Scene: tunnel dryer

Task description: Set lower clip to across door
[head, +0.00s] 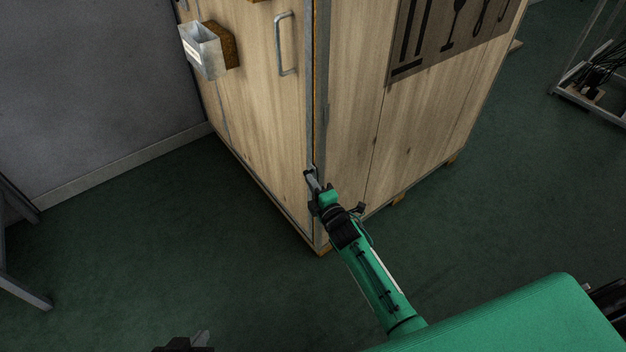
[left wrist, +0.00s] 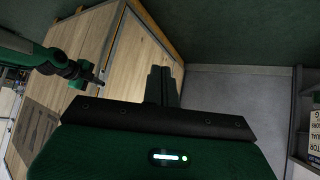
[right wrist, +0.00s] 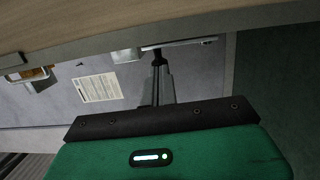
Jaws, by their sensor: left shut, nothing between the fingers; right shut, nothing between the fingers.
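The wooden crate (head: 350,130) stands on the floor, with its door (head: 255,110) on the left face. The lower clip (head: 309,174) is a small grey metal piece low on the corner edge beside the door. In the right wrist view a pale metal bar, apparently the clip (right wrist: 190,42), lies just beyond the fingertips. My right gripper (head: 315,183) is at the clip, shut and empty; whether it touches the clip I cannot tell. It also shows in the left wrist view (left wrist: 98,80). My left gripper (head: 203,338) is shut and empty, low over the floor, away from the crate.
The door has a metal handle (head: 284,44) and a metal box (head: 202,50) near its top. A grey wall (head: 90,90) stands at left, a table frame (head: 22,262) at the left edge, and a rack (head: 592,85) at far right. The floor left of the crate is clear.

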